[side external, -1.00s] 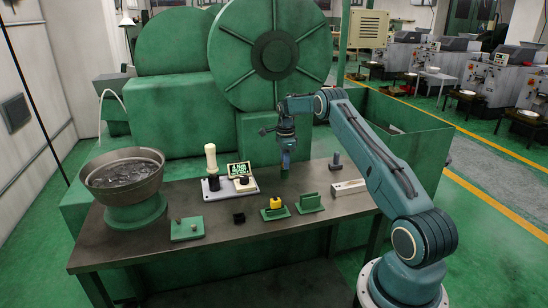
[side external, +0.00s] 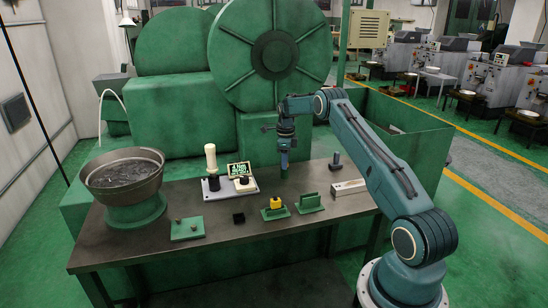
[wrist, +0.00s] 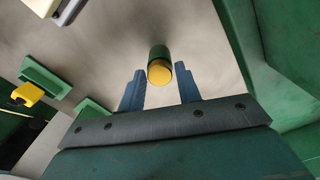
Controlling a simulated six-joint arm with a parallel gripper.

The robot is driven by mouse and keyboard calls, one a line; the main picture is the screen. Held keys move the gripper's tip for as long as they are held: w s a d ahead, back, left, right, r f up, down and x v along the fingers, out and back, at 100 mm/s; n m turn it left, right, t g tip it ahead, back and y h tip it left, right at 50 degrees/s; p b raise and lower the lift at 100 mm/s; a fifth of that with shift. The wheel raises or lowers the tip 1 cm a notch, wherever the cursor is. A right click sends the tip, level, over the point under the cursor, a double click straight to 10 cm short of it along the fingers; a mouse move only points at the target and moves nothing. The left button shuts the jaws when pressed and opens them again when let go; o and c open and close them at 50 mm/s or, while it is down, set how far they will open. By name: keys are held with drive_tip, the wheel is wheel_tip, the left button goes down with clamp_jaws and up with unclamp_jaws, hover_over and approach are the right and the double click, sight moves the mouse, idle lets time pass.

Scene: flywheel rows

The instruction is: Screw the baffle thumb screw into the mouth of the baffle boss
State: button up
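The baffle thumb screw (wrist: 159,73) shows its round yellow end in the wrist view, between my gripper's two blue fingertips (wrist: 159,76). The fingers appear shut on its sides. Just beyond it, in line with it, is a green cylinder (wrist: 158,52), which looks like the baffle boss. The yellow end hides the mouth, so I cannot tell how deep the screw sits. In the side view my gripper (side external: 284,160) points straight down over the back of the table, and the green boss (side external: 284,173) shows just below the fingers.
A green holder with a yellow piece (side external: 275,205) and an empty green bracket (side external: 310,203) stand in front. A base with a white-topped post (side external: 211,165) and a display (side external: 239,170) is left. A grey post (side external: 336,161) and a pale block (side external: 348,187) are right.

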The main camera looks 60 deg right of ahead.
drive_tip(key=shift+r, duration=0.1)
drive_tip(key=shift+r, duration=1.4)
drive_tip(key=o, duration=0.6)
drive_tip(key=shift+c, duration=0.2)
drive_tip(key=c, duration=0.5)
drive_tip(key=shift+n, duration=2.3)
